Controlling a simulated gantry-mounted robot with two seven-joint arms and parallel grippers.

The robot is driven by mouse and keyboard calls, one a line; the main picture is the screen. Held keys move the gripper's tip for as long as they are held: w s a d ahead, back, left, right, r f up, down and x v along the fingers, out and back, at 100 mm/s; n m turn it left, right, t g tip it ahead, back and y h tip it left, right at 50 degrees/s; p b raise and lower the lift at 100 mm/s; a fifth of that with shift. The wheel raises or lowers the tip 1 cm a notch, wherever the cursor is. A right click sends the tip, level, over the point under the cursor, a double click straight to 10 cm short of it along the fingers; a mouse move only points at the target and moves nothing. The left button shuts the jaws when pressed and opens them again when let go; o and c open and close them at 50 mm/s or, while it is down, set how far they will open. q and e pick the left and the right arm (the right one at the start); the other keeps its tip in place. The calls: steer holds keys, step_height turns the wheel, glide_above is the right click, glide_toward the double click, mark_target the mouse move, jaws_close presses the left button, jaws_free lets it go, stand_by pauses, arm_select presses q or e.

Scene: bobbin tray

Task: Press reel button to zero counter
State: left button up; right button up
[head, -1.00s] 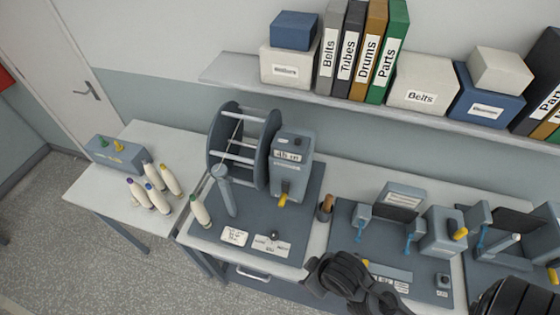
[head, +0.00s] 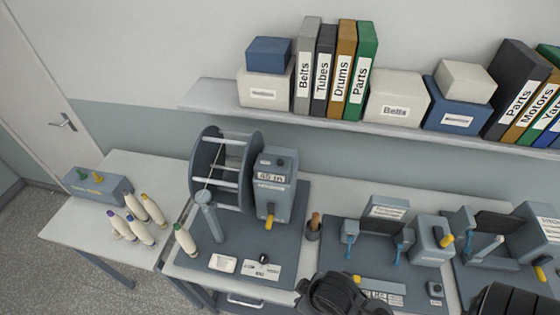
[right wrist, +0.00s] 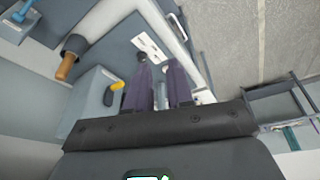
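The reel (head: 222,170) stands on a dark base on the left bench, with the grey counter box (head: 273,185) beside it. The counter display (head: 270,177) seems to read "45 in". A small dark round button (head: 263,258) sits on the base in front, beside a white label card. In the right wrist view my right gripper (right wrist: 160,82) has its two dark fingers apart with nothing between them. The button (right wrist: 143,57) shows close to the left fingertip, apparently beyond it; contact cannot be told. The counter box (right wrist: 92,100) is left of the fingers. My left gripper is not identifiable.
A cup with a brown-handled tool (head: 313,228) stands right of the counter box. Several white bobbins (head: 140,230) and a blue-grey block (head: 97,185) are at left. Clamp stations (head: 375,240) fill the right bench. A loaded shelf (head: 215,92) runs above.

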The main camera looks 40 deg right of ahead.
jaws_close()
stand_by(1.3)
